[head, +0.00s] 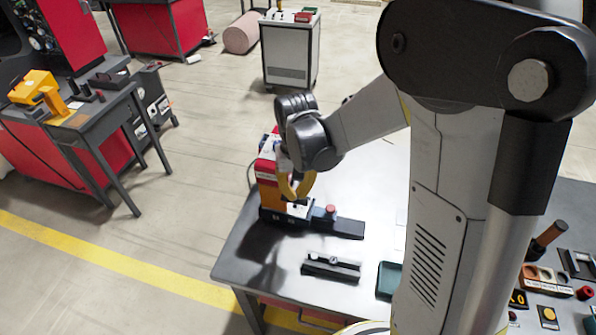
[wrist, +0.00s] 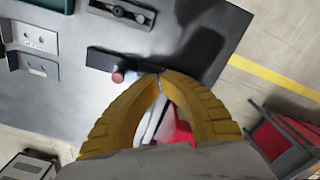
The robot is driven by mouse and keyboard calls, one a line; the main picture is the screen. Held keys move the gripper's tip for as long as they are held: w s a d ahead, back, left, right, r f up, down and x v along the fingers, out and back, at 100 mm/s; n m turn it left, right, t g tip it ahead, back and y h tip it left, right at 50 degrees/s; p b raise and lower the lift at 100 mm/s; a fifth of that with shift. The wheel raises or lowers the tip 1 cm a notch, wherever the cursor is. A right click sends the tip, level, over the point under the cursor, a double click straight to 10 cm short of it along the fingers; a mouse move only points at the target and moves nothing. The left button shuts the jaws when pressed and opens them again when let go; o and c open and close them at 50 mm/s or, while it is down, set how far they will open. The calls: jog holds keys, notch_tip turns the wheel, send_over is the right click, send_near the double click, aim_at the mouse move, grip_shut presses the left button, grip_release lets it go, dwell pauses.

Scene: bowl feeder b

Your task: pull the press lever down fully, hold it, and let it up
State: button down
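The press (head: 268,172), with a red and orange body, stands on a black base (head: 345,228) on the table. A red knob (head: 331,211) sits on the base; the knob also shows in the wrist view (wrist: 118,77). My gripper (head: 298,196) has yellow fingers and is at the front of the press, pointing down. In the wrist view its fingertips (wrist: 160,75) meet, with white and red press parts visible through the gap behind them. I cannot make out the lever; my wrist and fingers cover part of the press. Nothing is clearly held.
A black slotted fixture (head: 331,267) and a dark green tray (head: 389,280) lie on the grey table (head: 290,290) in front of the press. Several small parts lie at right. A second bench (head: 90,115) with a yellow machine stands at left, across open floor.

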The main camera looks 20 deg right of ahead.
jog(key=shift+f, duration=0.35)
jog(key=shift+f+b, duration=0.1)
jog(key=shift+b, duration=0.2)
notch_tip(320, 180, up, 14)
jog(key=p, duration=1)
jog(key=shift+w+d, duration=0.15)
jog(key=shift+w, duration=0.05)
jog(key=shift+f, duration=0.1)
dwell(0.6)
jog(key=s+f+n+t+b, duration=0.1)
jog(key=s+f+t+b, duration=0.6)
jog(key=s+b, duration=0.5)
jog(key=f+b, duration=0.1)
jog(key=b, duration=0.6)
jog(key=shift+s+f+b, duration=0.25)
jog(key=shift+s+b, duration=0.05)
jog(key=shift+s, duration=0.05)
